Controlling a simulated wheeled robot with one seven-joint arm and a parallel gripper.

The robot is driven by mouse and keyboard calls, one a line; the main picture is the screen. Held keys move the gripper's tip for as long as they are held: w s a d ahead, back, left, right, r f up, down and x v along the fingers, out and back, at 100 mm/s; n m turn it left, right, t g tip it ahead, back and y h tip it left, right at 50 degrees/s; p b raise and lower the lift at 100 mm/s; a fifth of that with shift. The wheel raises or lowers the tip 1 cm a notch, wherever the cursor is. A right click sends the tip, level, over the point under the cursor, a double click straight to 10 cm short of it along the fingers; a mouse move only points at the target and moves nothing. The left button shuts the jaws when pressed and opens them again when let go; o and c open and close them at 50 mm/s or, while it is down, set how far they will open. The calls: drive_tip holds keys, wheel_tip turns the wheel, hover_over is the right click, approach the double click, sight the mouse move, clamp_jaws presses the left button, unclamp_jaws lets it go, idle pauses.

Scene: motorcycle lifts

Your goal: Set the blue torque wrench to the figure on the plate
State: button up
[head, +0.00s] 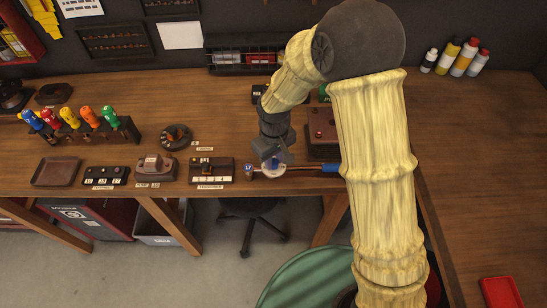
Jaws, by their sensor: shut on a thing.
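The blue torque wrench (300,168) lies level along the front edge of the bench, its dark shaft running left to right, with blue showing at the right end. My gripper (272,164) points down at its left part and is shut on it; a blue piece shows between the fingertips. Just left of the gripper is a small blue-and-white round face (248,169) with a figure, too small to read surely. I cannot tell which sign is the plate with the figure. The wrench's scale is not readable here, and my arm covers the area to the right.
Left of the gripper stand a block with a white-marked front (211,170), a small device (155,167) and a dark tray (54,171). A rack of coloured screwdrivers (80,128) is farther left. A brown box (322,126) stands close behind the wrench. Bottles (462,58) stand back right.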

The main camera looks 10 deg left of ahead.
sight(274, 161)
drive_tip(key=o, duration=1)
drive_tip(key=shift+r, duration=0.1)
wheel_tip(274, 161, up, 17)
drive_tip(key=b, duration=0.2)
drive_tip(key=shift+r, duration=0.1)
drive_tip(key=s+d+f+m+t, duration=0.1)
drive_tip(key=s+d+f+m, duration=0.1)
drive_tip(key=d, duration=0.6)
drive_tip(key=s+d+f+m, duration=0.3)
drive_tip(key=d+m, duration=0.1)
drive_tip(key=d, duration=0.5)
drive_tip(key=s+d+f+m+t, duration=0.1)
drive_tip(key=s+d+f+m, duration=0.1)
drive_tip(key=d, duration=0.6)
drive_tip(key=shift+s+d+f+m+t, duration=0.2)
drive_tip(key=shift+d+f+m+t, duration=0.1)
drive_tip(key=shift+f+m, duration=0.4)
drive_tip(key=shift+r, duration=0.15)
